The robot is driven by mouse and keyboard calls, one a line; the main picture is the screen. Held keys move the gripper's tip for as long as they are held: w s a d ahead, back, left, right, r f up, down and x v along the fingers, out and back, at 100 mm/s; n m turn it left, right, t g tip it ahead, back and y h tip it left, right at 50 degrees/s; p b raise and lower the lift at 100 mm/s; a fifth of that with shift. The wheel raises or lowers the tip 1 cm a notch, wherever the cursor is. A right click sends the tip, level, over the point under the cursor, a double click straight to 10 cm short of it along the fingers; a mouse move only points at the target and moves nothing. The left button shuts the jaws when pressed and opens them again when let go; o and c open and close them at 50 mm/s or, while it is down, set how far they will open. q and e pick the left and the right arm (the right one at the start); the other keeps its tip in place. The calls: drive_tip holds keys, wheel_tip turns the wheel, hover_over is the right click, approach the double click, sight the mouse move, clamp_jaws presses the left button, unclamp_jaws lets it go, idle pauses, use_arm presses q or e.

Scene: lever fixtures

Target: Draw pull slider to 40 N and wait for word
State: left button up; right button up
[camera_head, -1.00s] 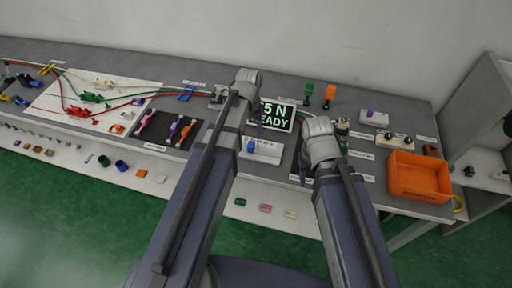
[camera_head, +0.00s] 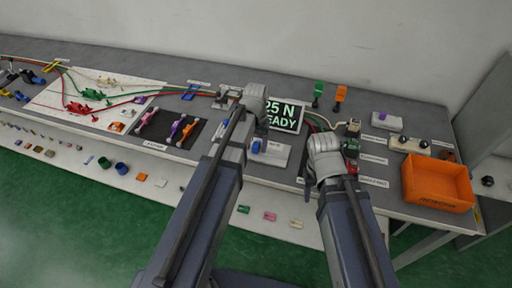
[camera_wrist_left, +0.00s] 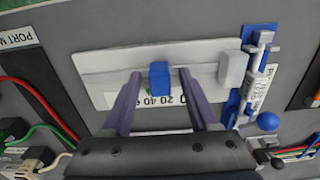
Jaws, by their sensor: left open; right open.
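The pull slider is a white plate (camera_wrist_left: 205,80) with a blue knob (camera_wrist_left: 159,78) in a track and a printed scale showing 20 and 40. In the head view the blue knob (camera_head: 256,146) is at the plate's left. My left gripper (camera_wrist_left: 160,80) is open, with one dark finger on each side of the knob and visible gaps. In the head view it (camera_head: 262,130) hangs over the slider. The display (camera_head: 284,116) shows a partly covered "25 N" and "READY". My right gripper (camera_head: 322,180) is open at the table's front edge, its fingertips mostly hidden.
An orange bin (camera_head: 437,183) stands at the right. A black mat (camera_head: 165,130) with colored clamps lies left of the slider. Green and orange upright levers (camera_head: 339,98) stand behind the display. A blue fixture (camera_wrist_left: 255,80) sits close beside the slider plate.

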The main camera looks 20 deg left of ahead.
use_arm(q)
drive_tip(key=shift+c, duration=0.3)
clamp_jaws()
drive_tip(key=shift+d, duration=1.1)
drive_tip(key=shift+o, duration=0.3)
unclamp_jaws()
drive_tip(key=shift+a, duration=0.1)
drive_tip(key=shift+r, duration=0.1)
wheel_tip(320, 180, up, 8)
drive_tip(key=p, duration=0.8)
drive_tip(key=shift+f, duration=0.2)
drive_tip(key=s+d+m, duration=0.1)
drive_tip(key=s+d, duration=0.3)
drive_tip(key=s, duration=0.3)
drive_tip(key=s+d+m+y, duration=0.1)
drive_tip(key=s+d+m, duration=0.1)
drive_tip(key=s+d, duration=0.2)
drive_tip(key=s, duration=0.3)
drive_tip(key=shift+s+d, duration=0.2)
drive_tip(key=shift+s, duration=0.05)
